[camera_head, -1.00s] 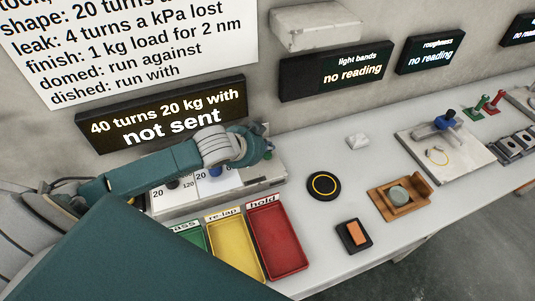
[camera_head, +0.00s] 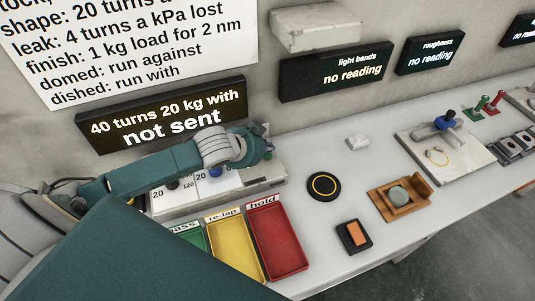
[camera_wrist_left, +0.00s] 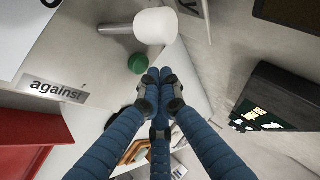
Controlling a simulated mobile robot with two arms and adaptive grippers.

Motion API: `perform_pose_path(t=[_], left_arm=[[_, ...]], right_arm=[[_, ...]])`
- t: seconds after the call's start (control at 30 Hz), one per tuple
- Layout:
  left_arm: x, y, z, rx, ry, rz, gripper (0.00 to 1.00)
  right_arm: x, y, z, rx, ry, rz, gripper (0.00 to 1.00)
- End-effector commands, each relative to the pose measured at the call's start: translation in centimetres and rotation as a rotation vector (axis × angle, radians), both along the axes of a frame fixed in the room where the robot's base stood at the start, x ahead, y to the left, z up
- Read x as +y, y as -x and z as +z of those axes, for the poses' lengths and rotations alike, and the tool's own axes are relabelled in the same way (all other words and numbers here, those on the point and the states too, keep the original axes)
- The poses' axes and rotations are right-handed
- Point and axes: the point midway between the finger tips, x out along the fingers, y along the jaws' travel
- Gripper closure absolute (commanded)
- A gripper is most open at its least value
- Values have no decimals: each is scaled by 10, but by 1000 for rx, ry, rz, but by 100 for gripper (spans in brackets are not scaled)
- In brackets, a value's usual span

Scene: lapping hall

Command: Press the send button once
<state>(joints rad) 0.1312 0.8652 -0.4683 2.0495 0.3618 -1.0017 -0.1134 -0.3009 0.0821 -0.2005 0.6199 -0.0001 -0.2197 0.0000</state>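The send button appears to be the green round button (camera_wrist_left: 137,63) in the left wrist view, on the pale control box. In the head view my left arm largely hides that end of the control box (camera_head: 178,207). My left gripper (camera_wrist_left: 156,76) has its blue fingers drawn together, with nothing seen between them. Its tips appear just beside the green button in the wrist view; I cannot tell whether they touch it. In the head view the left gripper (camera_head: 262,148) is over the box's right end. The display (camera_head: 165,115) reads "40 turns 20 kg with" and "not sent". My right gripper is not in view.
A white knob on a grey shaft (camera_wrist_left: 155,25) stands close to the button, near the label "against" (camera_wrist_left: 58,91). The red hold tray (camera_head: 278,240) and yellow re-lap tray (camera_head: 236,248) lie in front of the box. A black disc (camera_head: 323,186) sits on the bench to the right.

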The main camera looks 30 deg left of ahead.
Motion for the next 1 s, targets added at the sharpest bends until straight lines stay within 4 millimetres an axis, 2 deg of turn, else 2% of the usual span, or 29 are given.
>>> perform_pose_path(t=[0.3, 1.0], left_arm=[[0, 0, -8, 1, -1, 1, 100], [0, 0, -12, 1, 0, -1, 100]], right_arm=[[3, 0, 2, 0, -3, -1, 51], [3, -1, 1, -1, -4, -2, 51]])
